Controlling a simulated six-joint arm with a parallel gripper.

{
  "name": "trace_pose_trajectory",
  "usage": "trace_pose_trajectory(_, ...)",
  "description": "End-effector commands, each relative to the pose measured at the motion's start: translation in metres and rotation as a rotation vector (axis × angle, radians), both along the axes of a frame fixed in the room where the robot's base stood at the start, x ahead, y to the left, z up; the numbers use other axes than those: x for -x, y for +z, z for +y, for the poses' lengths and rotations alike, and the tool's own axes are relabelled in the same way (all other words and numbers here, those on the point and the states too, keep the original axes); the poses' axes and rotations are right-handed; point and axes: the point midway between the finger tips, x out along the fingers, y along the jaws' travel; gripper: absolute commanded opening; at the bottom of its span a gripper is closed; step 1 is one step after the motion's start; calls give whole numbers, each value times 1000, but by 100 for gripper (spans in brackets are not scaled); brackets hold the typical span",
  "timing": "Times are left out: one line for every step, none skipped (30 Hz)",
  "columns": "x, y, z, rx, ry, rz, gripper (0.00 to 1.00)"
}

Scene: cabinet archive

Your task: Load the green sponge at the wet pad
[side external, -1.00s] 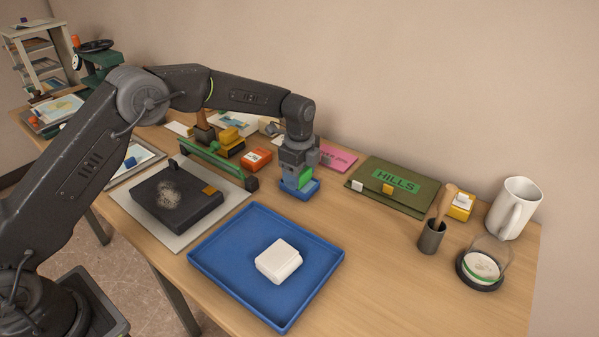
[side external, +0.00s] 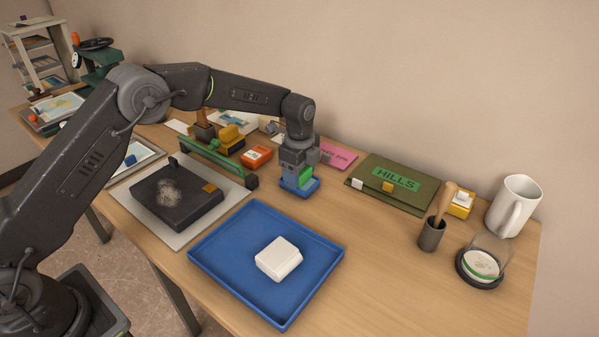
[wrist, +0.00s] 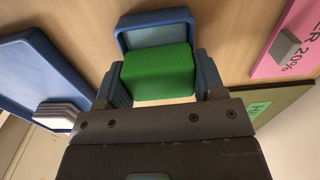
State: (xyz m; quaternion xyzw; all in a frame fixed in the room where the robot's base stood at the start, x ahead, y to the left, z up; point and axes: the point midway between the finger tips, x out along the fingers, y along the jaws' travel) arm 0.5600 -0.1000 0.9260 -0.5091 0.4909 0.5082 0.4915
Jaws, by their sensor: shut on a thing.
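The green sponge (wrist: 158,75) is between my gripper's two blue fingers in the wrist view. My gripper (side external: 297,179) is shut on it and points down. The wet pad is a small blue tray (side external: 309,190) with a paler blue surface (wrist: 155,36), directly under and just beyond the sponge. In the side view the sponge (side external: 306,174) is low over the pad and looks down at its surface; the contact itself is hidden by my fingers and the sponge.
A large blue tray (side external: 220,262) with a white block (side external: 278,259) lies in front. An orange box (side external: 257,156) and a green-handled bar (side external: 215,160) are to the left. A pink card (side external: 338,157) and a green folder (side external: 425,195) are to the right. Bare table lies right of the tray.

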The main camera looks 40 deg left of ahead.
Motion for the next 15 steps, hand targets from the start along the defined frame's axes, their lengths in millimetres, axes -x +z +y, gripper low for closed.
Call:
trace_pose_trajectory(0, -2, 0, -1, 0, 2, 44)
trace_pose_trajectory(0, -2, 0, -1, 0, 2, 44)
trace_pose_trajectory(1, -2, 0, -1, 0, 2, 44)
trace_pose_trajectory(1, -2, 0, -1, 0, 2, 44)
trace_pose_trajectory(0, -2, 0, -1, 0, 3, 44)
trace_pose_trajectory(1, -2, 0, -1, 0, 3, 44)
trace_pose_trajectory(1, -2, 0, -1, 0, 3, 44)
trace_pose_trajectory(1, -2, 0, -1, 0, 3, 44)
trace_pose_trajectory(1, -2, 0, -1, 0, 3, 44)
trace_pose_trajectory(1, -2, 0, -1, 0, 3, 44)
trace_pose_trajectory(1, -1, 0, -1, 0, 3, 44)
trace_pose_trajectory(0, 1, 0, -1, 0, 2, 44)
trace_pose_trajectory(0, 3, 0, -1, 0, 2, 44)
trace_pose_trajectory(0, 5, 0, -1, 0, 1, 44)
trace_pose_trajectory(0, 9, 0, -1, 0, 0, 44)
